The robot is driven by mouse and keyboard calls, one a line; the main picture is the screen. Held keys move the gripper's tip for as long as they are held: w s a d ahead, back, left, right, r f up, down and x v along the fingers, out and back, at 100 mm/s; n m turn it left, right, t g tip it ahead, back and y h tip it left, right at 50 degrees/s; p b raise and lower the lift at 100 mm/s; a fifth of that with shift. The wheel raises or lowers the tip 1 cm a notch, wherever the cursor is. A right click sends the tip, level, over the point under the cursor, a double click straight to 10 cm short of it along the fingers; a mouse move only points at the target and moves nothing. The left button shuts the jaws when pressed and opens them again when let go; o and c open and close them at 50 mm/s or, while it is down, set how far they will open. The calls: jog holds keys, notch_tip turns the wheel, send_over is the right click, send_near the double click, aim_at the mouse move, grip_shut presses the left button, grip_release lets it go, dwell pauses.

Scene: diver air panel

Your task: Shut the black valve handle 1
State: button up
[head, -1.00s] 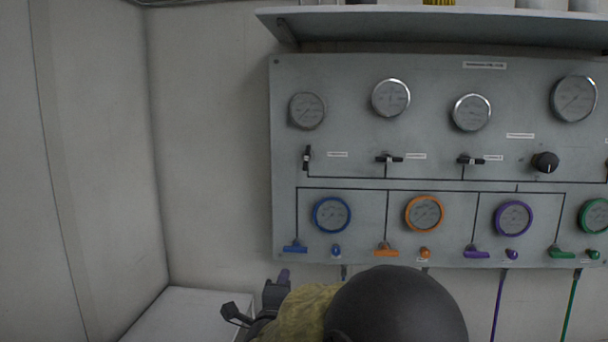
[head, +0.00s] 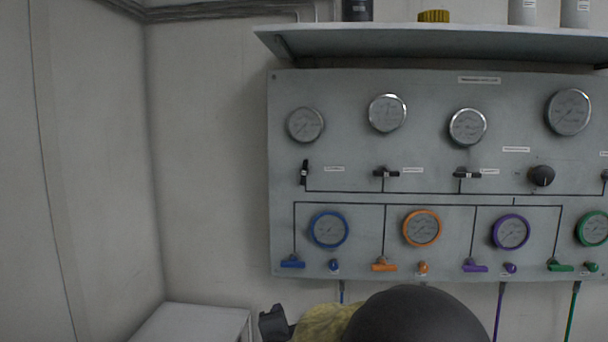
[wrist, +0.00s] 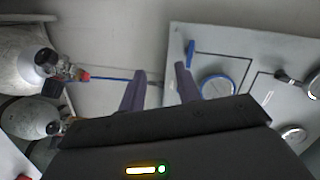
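Three black valve handles sit on the grey panel (head: 340,88). The leftmost (head: 304,172), apparently handle 1, stands upright; the second (head: 386,172) and third (head: 467,174) lie crosswise. Their labels are too small to read. In the wrist view a dark handle near the right edge (wrist: 285,77) appears to be the leftmost one. My gripper (wrist: 158,82) is open, its two fingers apart with nothing between them. It is below and left of the panel's valves, away from the black handles. In the head view only a dark part of it shows at the bottom, partly hidden by my arm.
Coloured handles, blue (head: 292,262), orange (head: 384,265), purple (head: 475,266) and green (head: 560,266), line the panel's lower edge. A shelf (head: 420,42) juts out above. A white box-like surface (head: 190,325) stands lower left. Gas cylinders (wrist: 28,58) show in the wrist view.

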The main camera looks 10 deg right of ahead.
jog(key=s+d+f+n+g+y, duration=0.1)
jog(key=s+d+f+n+g, duration=0.2)
jog(key=s+f+n+g, duration=0.3)
jog(key=s+d+f+n+g+y, duration=0.1)
jog(key=s+d+f+n+g, duration=0.2)
jog(key=s, duration=1.4)
notch_tip(320, 180, down, 7)
jog(key=n+g, duration=0.4)
jog(key=n, duration=0.3)
jog(key=shift+s+d+n, duration=0.15)
jog(key=shift+s+n, duration=0.05)
jog(key=shift+n, duration=0.2)
